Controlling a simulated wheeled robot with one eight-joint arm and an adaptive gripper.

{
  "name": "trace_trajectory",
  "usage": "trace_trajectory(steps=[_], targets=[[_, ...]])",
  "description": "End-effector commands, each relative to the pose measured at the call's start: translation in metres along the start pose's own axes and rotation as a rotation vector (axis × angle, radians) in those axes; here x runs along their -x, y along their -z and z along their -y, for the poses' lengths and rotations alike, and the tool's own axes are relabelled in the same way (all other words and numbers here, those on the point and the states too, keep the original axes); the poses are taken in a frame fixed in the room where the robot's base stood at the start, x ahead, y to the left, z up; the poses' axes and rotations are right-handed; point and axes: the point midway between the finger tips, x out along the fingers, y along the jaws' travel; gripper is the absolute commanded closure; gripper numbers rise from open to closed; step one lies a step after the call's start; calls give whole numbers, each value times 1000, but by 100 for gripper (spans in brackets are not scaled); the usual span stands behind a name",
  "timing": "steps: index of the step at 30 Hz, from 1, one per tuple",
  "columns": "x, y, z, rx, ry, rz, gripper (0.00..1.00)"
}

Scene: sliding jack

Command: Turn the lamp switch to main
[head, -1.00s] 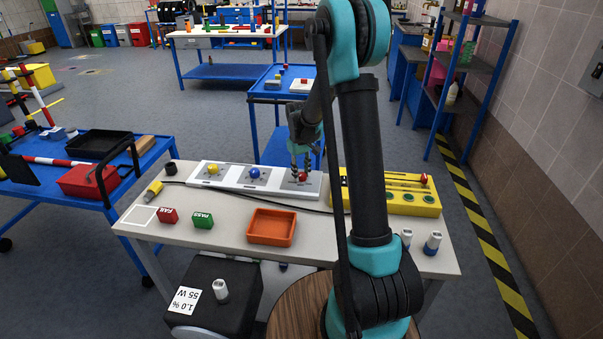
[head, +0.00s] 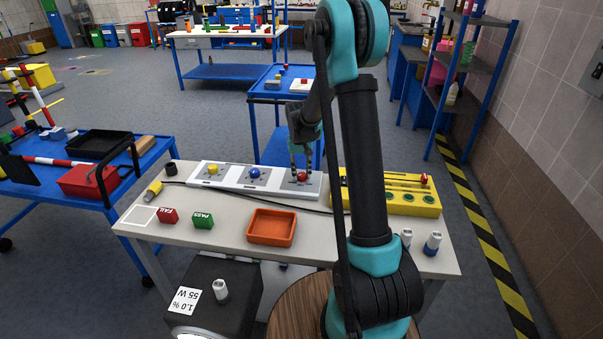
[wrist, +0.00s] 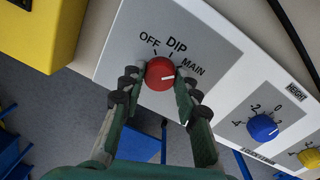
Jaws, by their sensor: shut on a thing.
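The lamp switch is a red round knob (wrist: 160,73) on a light grey panel (wrist: 222,75). Labels OFF, DIP and MAIN are printed around it. The white mark on the knob points right in the wrist view, roughly toward MAIN. My gripper (wrist: 158,84) has its two ridged fingers on opposite sides of the knob, shut on it. In the head view my gripper (head: 300,168) is over the red knob (head: 302,176) at the right end of the panel. The black lamp box (head: 232,283) stands at the front, with a bright white patch at its bottom edge.
A blue knob (wrist: 263,127) and a yellow knob (wrist: 309,157) sit along the same panel. A yellow box (head: 405,196) stands right of the panel. A black cable runs along the table.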

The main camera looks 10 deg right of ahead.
Motion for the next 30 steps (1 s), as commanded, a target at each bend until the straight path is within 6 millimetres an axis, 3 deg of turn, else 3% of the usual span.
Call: trace_trajectory(steps=[6, 7, 11, 23, 30], targets=[[0, 0, 0, 0, 0, 0, 98], [0, 0, 0, 0, 0, 0, 65], [0, 0, 0, 0, 0, 0, 49], [6, 0, 0, 1, 0, 0, 48], [46, 0, 0, 1, 0, 0, 48]])
